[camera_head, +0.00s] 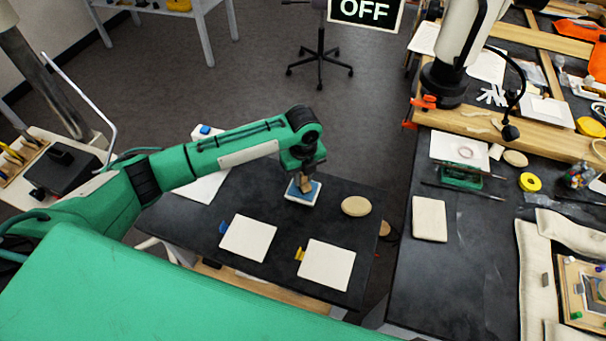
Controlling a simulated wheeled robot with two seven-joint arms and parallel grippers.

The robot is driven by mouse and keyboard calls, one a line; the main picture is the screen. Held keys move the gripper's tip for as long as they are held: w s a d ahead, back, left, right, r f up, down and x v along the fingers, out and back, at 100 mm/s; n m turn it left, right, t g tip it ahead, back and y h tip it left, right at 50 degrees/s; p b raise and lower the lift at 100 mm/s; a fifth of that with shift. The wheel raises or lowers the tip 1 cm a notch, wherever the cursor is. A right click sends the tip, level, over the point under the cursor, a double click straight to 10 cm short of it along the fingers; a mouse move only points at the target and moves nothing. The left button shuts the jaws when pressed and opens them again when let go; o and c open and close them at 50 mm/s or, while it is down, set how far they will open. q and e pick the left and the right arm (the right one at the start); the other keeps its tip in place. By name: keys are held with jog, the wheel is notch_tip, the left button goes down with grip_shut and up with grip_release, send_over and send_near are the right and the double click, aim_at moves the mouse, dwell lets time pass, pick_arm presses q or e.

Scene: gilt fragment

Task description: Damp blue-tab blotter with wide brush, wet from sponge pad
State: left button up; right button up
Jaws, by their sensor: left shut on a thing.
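My left gripper (304,172) reaches over the dark table and is shut on the wide brush (305,186), of which only a small brown part shows below the fingers. The brush is at the sponge pad (314,190), a blue pad in a white square tray. I cannot tell whether the bristles touch it. The blue-tab blotter (249,238) is a white square lying flat in front, to the left, with its blue tab at its left edge. A yellow-tab blotter (326,265) lies to its right. My right gripper is not in view.
A round beige disc (355,206) lies right of the sponge pad. A white sheet (206,187) lies partly behind my left arm, with a small blue-topped item (205,130) beyond. A gap separates this table from the cluttered bench (445,275) at right.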

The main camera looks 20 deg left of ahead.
pick_arm(q)
jog(key=shift+f, duration=0.15)
jog(key=shift+f, duration=0.3)
dwell(0.5)
dwell(0.5)
jog(key=shift+f, duration=0.15)
dwell(1.2)
notch_tip(320, 180, up, 3)
jog(key=p, duration=0.3)
jog(key=shift+f, duration=0.1)
notch_tip(320, 180, up, 4)
jog(key=p, duration=0.4)
jog(key=shift+r, duration=0.25)
jog(key=shift+f, duration=0.1)
